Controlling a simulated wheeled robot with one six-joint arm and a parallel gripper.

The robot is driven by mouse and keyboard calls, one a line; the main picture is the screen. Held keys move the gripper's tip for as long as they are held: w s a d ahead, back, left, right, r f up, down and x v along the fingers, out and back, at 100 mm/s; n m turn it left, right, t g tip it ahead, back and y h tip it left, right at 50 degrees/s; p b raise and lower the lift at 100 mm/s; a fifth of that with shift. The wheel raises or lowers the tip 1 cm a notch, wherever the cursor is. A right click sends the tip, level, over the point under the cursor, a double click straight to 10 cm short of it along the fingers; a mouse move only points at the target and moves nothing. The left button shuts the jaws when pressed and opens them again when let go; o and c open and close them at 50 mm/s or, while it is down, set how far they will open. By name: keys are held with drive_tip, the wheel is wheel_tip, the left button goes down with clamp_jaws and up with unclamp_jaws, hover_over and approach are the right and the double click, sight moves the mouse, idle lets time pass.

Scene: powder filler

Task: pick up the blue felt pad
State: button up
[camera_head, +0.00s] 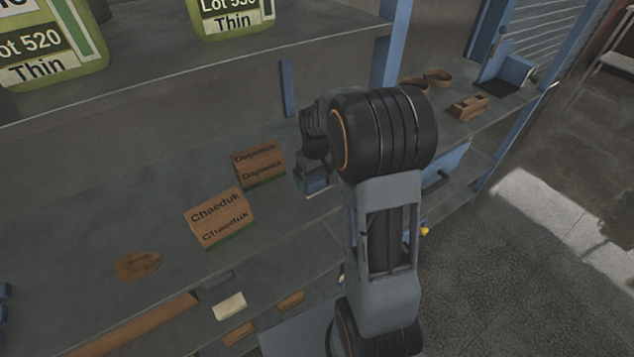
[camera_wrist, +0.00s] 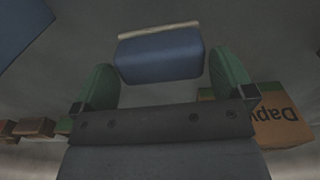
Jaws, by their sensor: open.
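The blue felt pad (camera_head: 317,186) is a blue block with a pale strip along one edge, on the grey shelf below my gripper (camera_head: 312,170). In the wrist view the blue felt pad (camera_wrist: 160,56) lies ahead, between the two green fingers of my gripper (camera_wrist: 163,66). My arm hides part of the gripper in the head view.
A brown lettered carton (camera_head: 258,163) stands just left of the pad, close to the right finger in the wrist view (camera_wrist: 281,122). A second carton (camera_head: 220,216) stands nearer. Green jugs (camera_head: 232,15) sit on the upper shelf. A blue post (camera_head: 288,88) rises behind.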

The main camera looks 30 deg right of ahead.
sight(316, 177)
drive_tip(key=shift+f, duration=1.6)
drive_tip(key=shift+c, duration=0.4)
drive_tip(key=c, duration=0.5)
drive_tip(key=shift+c, duration=0.2)
drive_tip(key=shift+r, duration=0.1)
drive_tip(key=shift+r, duration=0.6)
drive_tip(key=s+a+r+b, duration=0.2)
drive_tip(key=s+a+r, duration=0.7)
drive_tip(key=a+r, duration=0.1)
drive_tip(key=shift+a+r, duration=0.4)
drive_tip(key=shift+r, duration=0.45)
